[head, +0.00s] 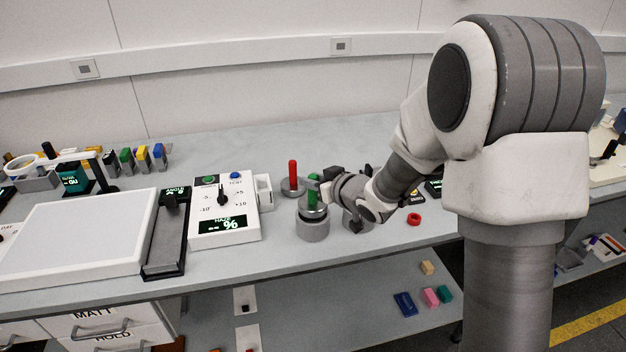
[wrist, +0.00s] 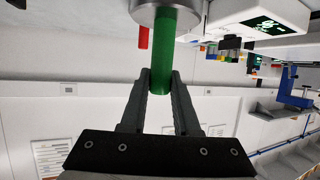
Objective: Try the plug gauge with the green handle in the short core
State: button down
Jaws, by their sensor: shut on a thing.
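The plug gauge with the green handle (head: 313,198) stands upright in my gripper (head: 322,190). In the wrist view the two fingers (wrist: 170,85) are shut on the green handle (wrist: 162,60), with its round metal collar (wrist: 150,14) beyond them. In the head view the collar is right at the top of a grey cylindrical core (head: 313,230). I cannot tell how far the plug is inside it.
A red-handled gauge (head: 293,174) stands on a grey round base just behind, also in the wrist view (wrist: 144,37). A white haze meter (head: 222,222) is to the left.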

jog(key=shift+f+b, duration=0.75)
jog(key=shift+f, duration=0.05)
dwell(0.4)
jog(key=shift+r, duration=0.2)
dwell(0.7)
jog(key=shift+r+p, duration=1.6)
jog(key=shift+r, duration=0.2)
jog(key=shift+r+p, duration=2.1)
jog(key=shift+r, duration=0.45)
jog(key=shift+f, duration=0.1)
